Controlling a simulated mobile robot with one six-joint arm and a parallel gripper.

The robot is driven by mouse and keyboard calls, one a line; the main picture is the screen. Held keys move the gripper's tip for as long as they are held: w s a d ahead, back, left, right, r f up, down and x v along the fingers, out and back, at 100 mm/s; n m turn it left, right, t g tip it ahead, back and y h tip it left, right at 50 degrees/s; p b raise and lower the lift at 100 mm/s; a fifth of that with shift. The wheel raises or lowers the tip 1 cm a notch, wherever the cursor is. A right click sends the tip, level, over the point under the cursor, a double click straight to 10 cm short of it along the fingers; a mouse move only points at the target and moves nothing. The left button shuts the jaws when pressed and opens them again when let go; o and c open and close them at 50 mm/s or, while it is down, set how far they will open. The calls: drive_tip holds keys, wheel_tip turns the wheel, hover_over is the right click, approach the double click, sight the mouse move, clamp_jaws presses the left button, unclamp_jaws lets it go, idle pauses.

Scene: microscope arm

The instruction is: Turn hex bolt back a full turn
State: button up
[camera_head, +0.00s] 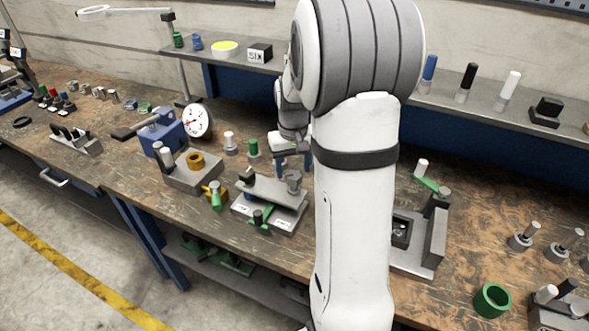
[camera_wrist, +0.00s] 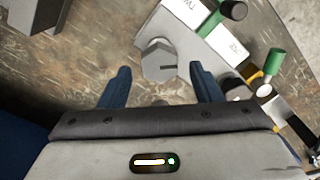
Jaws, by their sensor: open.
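The hex bolt (camera_wrist: 158,60) is a grey metal hexagon with a dark line on its top, seen in the wrist view. It also shows in the head view (camera_head: 294,183), upright at the right end of a grey metal fixture (camera_head: 240,209). My gripper (camera_wrist: 159,70) has two blue fingers, spread apart, with one on each side of the bolt in the picture. I see no contact. In the head view my gripper (camera_head: 293,163) points down just above and behind the bolt. The bolt's lower part is hard to see in the wrist view.
A block with a brass ring (camera_head: 196,162) and a dial gauge (camera_head: 198,121) stand to the left. A grey bracket (camera_head: 436,236) stands right of my arm. My arm hides the bench's middle.

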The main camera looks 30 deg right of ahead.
drive_tip(key=shift+f, duration=1.05)
drive_tip(key=c, duration=0.9)
drive_tip(key=shift+d, duration=0.1)
drive_tip(key=shift+c, duration=0.4)
